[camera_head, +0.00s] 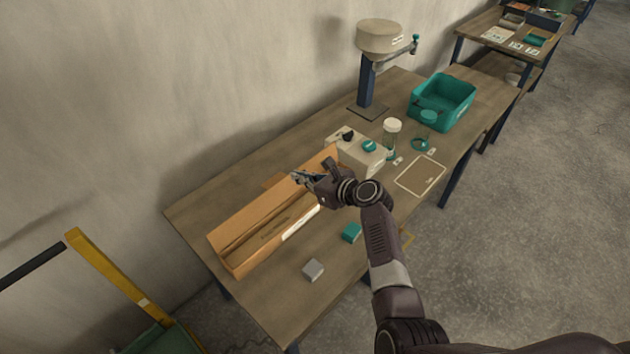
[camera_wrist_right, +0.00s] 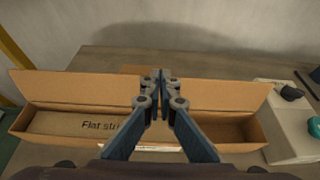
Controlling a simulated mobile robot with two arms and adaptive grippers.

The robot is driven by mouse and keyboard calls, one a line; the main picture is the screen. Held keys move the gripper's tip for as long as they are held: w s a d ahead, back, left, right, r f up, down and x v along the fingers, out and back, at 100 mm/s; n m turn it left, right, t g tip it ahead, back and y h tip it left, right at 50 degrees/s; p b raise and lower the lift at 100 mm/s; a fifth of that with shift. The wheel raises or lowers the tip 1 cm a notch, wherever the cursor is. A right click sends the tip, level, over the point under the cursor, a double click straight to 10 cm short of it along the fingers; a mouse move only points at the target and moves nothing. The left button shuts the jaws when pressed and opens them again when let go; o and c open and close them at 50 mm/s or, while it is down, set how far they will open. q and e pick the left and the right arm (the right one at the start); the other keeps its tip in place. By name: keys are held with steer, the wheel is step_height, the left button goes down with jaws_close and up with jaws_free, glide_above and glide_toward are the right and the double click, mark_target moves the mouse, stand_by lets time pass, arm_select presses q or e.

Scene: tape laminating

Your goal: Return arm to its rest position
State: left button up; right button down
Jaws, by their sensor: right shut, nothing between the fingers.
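My right gripper (camera_head: 301,176) is above the right part of a long open cardboard box (camera_head: 225,259) on the wooden workbench (camera_head: 195,214). In the right wrist view its fingers (camera_wrist_right: 160,76) are together, with nothing between them. That view also shows the box (camera_wrist_right: 225,93) below the fingers, with its back flap up. A brown flat package (camera_wrist_right: 75,123) with partly hidden "Flat" lettering lies inside it. My right arm (camera_head: 380,235) reaches in from the lower right. My left gripper is not in view.
A beige device (camera_head: 362,157) stands right of the box. A teal bin (camera_head: 443,101), a clear jar (camera_head: 391,136) and a post-mounted machine (camera_head: 381,36) stand farther back. A grey block (camera_head: 313,270) and a teal block (camera_head: 351,232) lie near the front edge. A yellow-framed cart (camera_head: 118,276) is at left.

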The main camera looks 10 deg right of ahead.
steer(key=v, duration=0.7)
steer(key=s+d+f+n+g+h, duration=0.2)
steer(key=s+f+n, duration=0.2)
steer(key=s+n, duration=0.45)
steer(key=s+d+f+n+g+h, duration=0.2)
steer(key=s+f+n, duration=0.2)
steer(key=s+n, duration=0.45)
steer(key=s+d+r+n+g+h, duration=0.1)
steer(key=s+d+n+g+h, duration=0.15)
steer(key=s+n, duration=0.6)
steer(key=s+d+r+n+g+h, duration=0.1)
steer(key=s+d+n, duration=0.3)
steer(key=s, duration=0.8)
step_height(320, 180, down, 31)
steer(key=s+a+n+b, duration=0.1)
steer(key=s+b, duration=0.1)
steer(key=b, duration=0.1)
steer(key=s+d+f+g+b, duration=0.1)
steer(key=s+d+f+g, duration=0.1)
steer(key=s+f, duration=1.4)
steer(key=shift+s+d+f+b, duration=0.3)
steer(key=shift+s+d+b, duration=0.05)
steer(key=shift+s, duration=0.1)
